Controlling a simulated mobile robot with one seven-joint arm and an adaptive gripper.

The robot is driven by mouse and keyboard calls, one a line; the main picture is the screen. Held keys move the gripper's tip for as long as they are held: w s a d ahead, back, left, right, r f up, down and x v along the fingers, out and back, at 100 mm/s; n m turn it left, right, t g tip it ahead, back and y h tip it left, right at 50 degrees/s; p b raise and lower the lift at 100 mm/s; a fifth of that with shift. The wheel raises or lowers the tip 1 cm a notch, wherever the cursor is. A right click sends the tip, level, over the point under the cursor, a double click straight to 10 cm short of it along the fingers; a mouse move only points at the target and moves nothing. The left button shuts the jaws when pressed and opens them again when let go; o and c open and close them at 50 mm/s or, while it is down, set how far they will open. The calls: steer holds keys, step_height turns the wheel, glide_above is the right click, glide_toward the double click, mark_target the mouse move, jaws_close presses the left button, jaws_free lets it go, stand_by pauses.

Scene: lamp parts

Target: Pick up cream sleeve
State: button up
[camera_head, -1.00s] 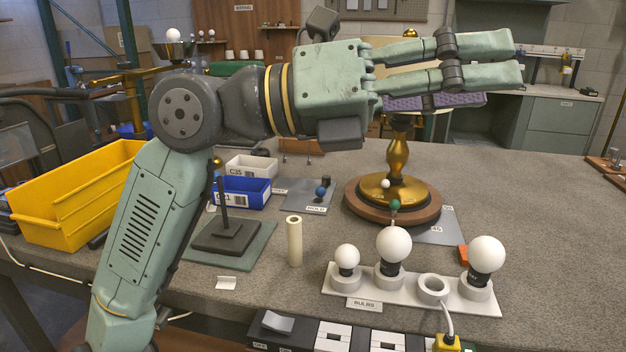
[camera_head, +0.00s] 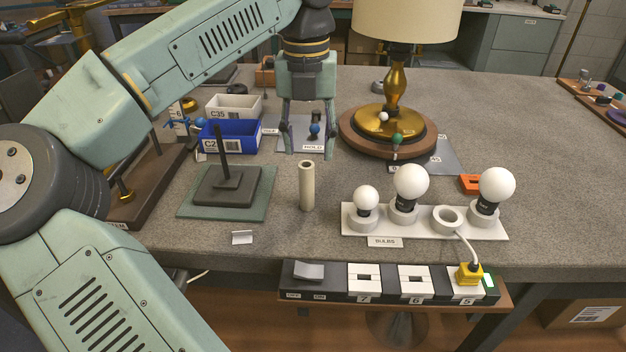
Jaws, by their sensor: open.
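The cream sleeve (camera_head: 307,187) is a slim hollow tube. It stands upright on the grey bench, left of the bulb tray. My gripper (camera_head: 309,156) points down with its two fingers apart and nothing between them. In the picture its fingertips are just above the sleeve's top; they look somewhat behind it, but the exact depth gap is hard to tell. None of the sleeve is hidden.
A dark stand with an upright rod (camera_head: 225,185) is left of the sleeve. A white bulb tray (camera_head: 385,224) with three bulbs is right. The brass lamp (camera_head: 395,90) stands behind right. A blue bin (camera_head: 231,139) is behind left. A switch box (camera_head: 335,283) is in front.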

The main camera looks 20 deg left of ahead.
mark_target(307, 167)
step_height(307, 167, down, 6)
steer(key=shift+s+a+r+p, duration=0.15)
steer(key=shift+p, duration=0.15)
steer(key=f, duration=0.1)
steer(key=f+p, duration=0.1)
steer(key=f, duration=0.3)
steer(key=shift+s, duration=0.25)
jaws_close()
